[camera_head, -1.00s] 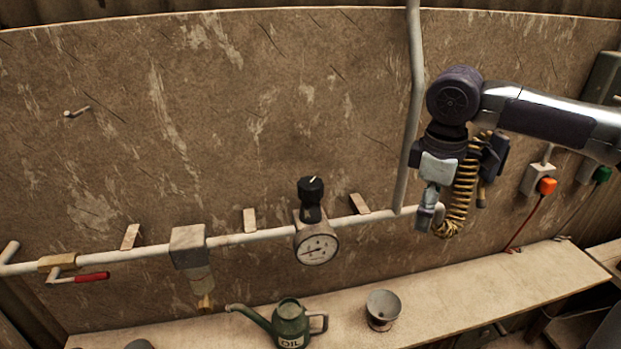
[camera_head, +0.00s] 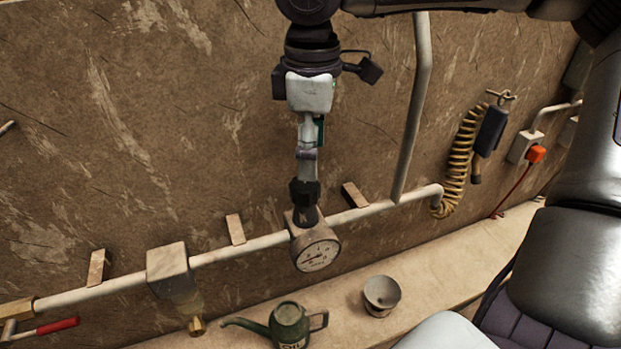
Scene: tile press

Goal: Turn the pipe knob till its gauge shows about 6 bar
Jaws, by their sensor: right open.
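The black pipe knob (camera_head: 304,193) sits on top of the regulator on the wall pipe, upright. Its round white gauge (camera_head: 316,256) faces me just below; the needle is too small to read. My right gripper (camera_head: 307,176) points straight down directly above the knob, with its fingertips at the knob's top. It is open, and I cannot tell whether the fingers touch the knob. The gripper hides the top of the knob and its white mark. My left gripper is not in view.
The pale pipe (camera_head: 234,246) runs along the wall, with a filter block (camera_head: 168,262) left of the gauge. A green oil can (camera_head: 289,325) and a grey funnel cup (camera_head: 381,294) stand on the shelf below. A coiled hose (camera_head: 463,150) hangs at the right.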

